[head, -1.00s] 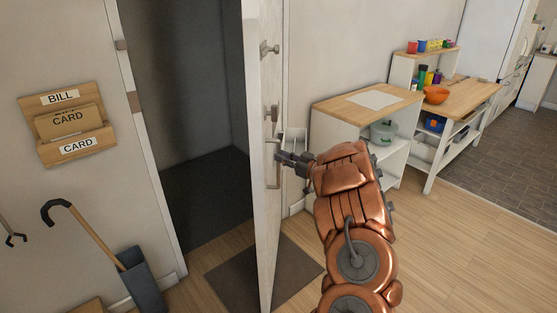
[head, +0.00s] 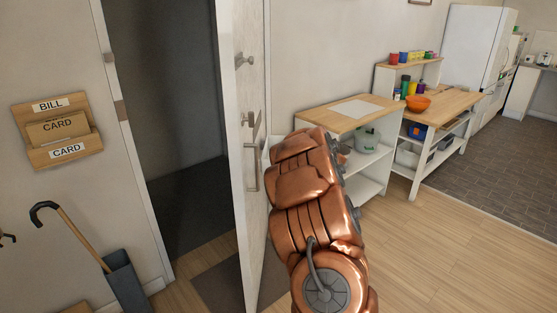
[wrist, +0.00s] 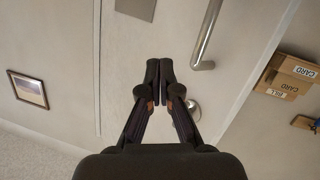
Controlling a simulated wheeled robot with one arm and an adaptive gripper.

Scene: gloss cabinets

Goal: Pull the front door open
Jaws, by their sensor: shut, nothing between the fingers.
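The white front door (head: 242,215) stands open, seen nearly edge-on in the head view, with the dark doorway to its left. Its bar handle (head: 251,168) is below a round lock knob (head: 248,119). In the wrist view the door's pale face (wrist: 140,45) fills the middle, with the metal bar handle (wrist: 207,40) upper right of the fingertips. My gripper (wrist: 159,65) is shut and empty in front of that face, apart from the handle in the picture. In the head view my copper arm hides the gripper, to the right of the door.
A white shelf unit with a wooden top (head: 350,112) stands right of my arm, with a wooden-topped trolley (head: 440,108) beyond. An umbrella stand (head: 124,282) and a card rack (head: 58,132) are left of the doorway. Wooden floor (head: 440,240) is clear at lower right.

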